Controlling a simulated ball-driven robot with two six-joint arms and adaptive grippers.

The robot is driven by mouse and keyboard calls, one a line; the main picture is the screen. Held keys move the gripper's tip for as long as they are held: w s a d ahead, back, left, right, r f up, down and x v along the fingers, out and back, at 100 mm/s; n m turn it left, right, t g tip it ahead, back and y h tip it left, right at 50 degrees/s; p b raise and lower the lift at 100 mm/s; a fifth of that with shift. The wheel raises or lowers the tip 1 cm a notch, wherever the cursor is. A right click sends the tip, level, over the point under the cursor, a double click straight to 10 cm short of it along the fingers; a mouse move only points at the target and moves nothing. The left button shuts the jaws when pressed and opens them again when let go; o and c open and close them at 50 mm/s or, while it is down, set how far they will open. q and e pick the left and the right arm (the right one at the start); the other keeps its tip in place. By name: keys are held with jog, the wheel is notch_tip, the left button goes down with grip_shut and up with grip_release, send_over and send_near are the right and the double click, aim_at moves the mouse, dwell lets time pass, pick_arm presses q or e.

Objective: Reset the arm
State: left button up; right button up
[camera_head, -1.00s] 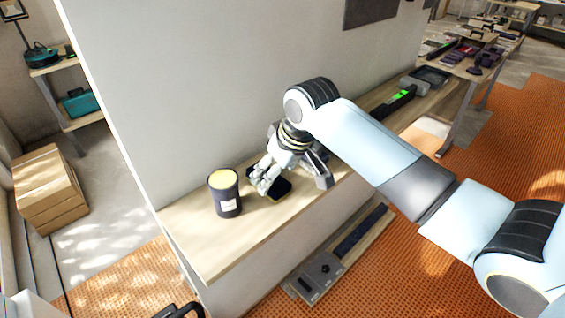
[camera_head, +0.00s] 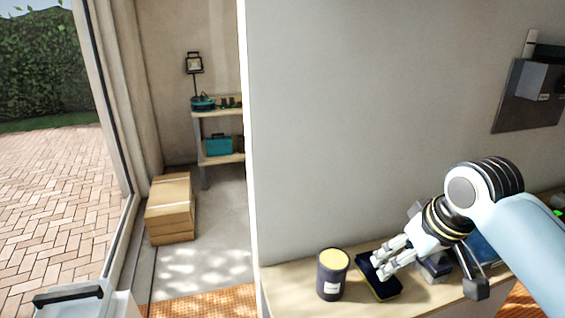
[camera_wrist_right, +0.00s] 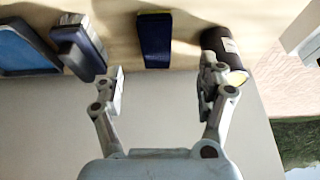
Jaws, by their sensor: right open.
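My right gripper (camera_head: 385,258) is at the right of the head view, over the wooden ledge, with its arm coming in from the right. In the right wrist view its two fingers (camera_wrist_right: 163,86) are spread apart with nothing between them. A dark block with a yellow edge (camera_head: 380,282) lies on the ledge by the fingertips; in the wrist view this block (camera_wrist_right: 154,40) is beyond them, apart from them. A dark can with a yellow top (camera_head: 332,276) stands to its left.
The ledge (camera_head: 290,280) runs along a grey wall (camera_head: 350,120). A grey and dark-blue block (camera_wrist_right: 80,48) and a blue tray (camera_wrist_right: 22,50) are also on it. Cardboard boxes (camera_head: 171,210) stand on the floor at left, before a shelf (camera_head: 222,159). A dark panel (camera_head: 525,100) hangs on the wall.

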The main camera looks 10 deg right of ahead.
jog(key=s+a+r+g+h, duration=0.1)
jog(key=s+a, duration=0.1)
jog(key=s, duration=0.9)
jog(key=s+a+r, duration=0.1)
jog(key=s, duration=0.9)
notch_tip(320, 180, down, 36)
jog(key=d+g+b, duration=0.1)
jog(key=d+b, duration=0.1)
jog(key=b, duration=1)
jog(key=s+f+b, duration=0.3)
jog(key=s+f, duration=0.3)
jog(key=f, duration=0.3)
jog(key=s+d+f+g+b, duration=0.1)
jog(key=s+f+b, duration=0.3)
jog(key=s+f, duration=0.3)
jog(key=s+f+b, duration=0.3)
jog(key=s+f, duration=0.4)
jog(key=f, duration=0.6)
jog(key=shift+s+d+f+g+b, duration=0.2)
jog(key=shift+d+g+b, duration=0.1)
jog(key=shift+b, duration=0.1)
